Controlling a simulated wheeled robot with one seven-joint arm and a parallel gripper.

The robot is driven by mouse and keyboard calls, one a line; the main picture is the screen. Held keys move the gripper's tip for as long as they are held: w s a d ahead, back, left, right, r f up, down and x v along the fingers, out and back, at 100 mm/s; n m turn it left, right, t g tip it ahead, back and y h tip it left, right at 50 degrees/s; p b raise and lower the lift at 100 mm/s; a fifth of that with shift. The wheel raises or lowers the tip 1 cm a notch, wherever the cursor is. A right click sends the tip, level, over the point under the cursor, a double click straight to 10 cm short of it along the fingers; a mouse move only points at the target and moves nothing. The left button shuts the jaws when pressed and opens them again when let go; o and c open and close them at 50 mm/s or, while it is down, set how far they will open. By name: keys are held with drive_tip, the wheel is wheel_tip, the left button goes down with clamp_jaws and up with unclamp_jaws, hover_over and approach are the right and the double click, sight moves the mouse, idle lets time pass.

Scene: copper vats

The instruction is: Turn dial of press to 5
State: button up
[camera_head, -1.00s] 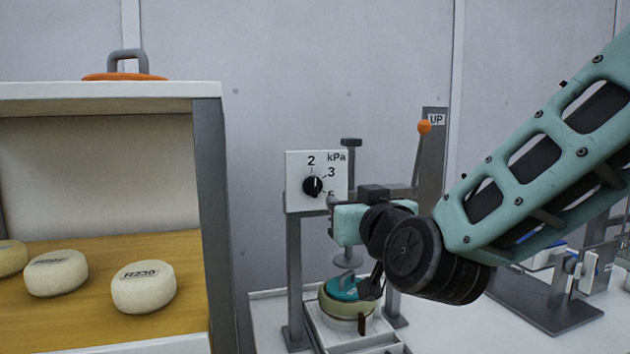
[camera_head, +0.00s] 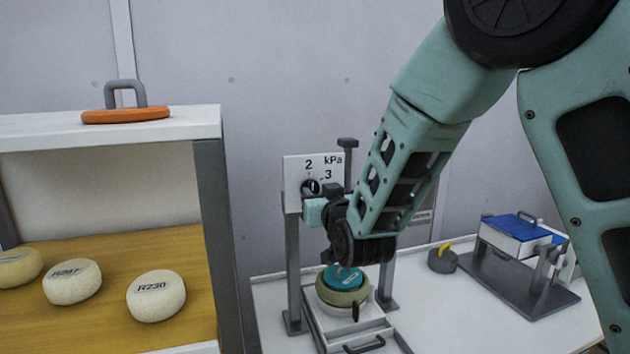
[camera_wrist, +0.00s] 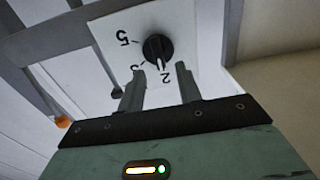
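The press (camera_head: 292,262) stands on the white bench and carries a white kPa panel (camera_head: 294,165) with a black dial knob (camera_head: 311,186). In the wrist view the panel is upside down, and the pointer of the knob (camera_wrist: 157,46) is at 2; the 5 is also visible. My gripper (camera_wrist: 160,72) is open, its fingers apart just short of the knob and pointing at it. No contact is visible. In the head view my gripper body and wrist hide the panel's lower right, and the fingertips are hard to make out.
A round mould with a teal lid (camera_head: 344,277) sits in the press below my wrist. A blue-topped device (camera_head: 515,235) and small grey weight (camera_head: 442,260) are right. An orange knob (camera_wrist: 62,122) shows in the wrist view.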

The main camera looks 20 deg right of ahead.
sight(313, 187)
drive_tip(key=shift+w+p, duration=0.4)
drive_tip(key=shift+w, duration=1.2)
clamp_jaws()
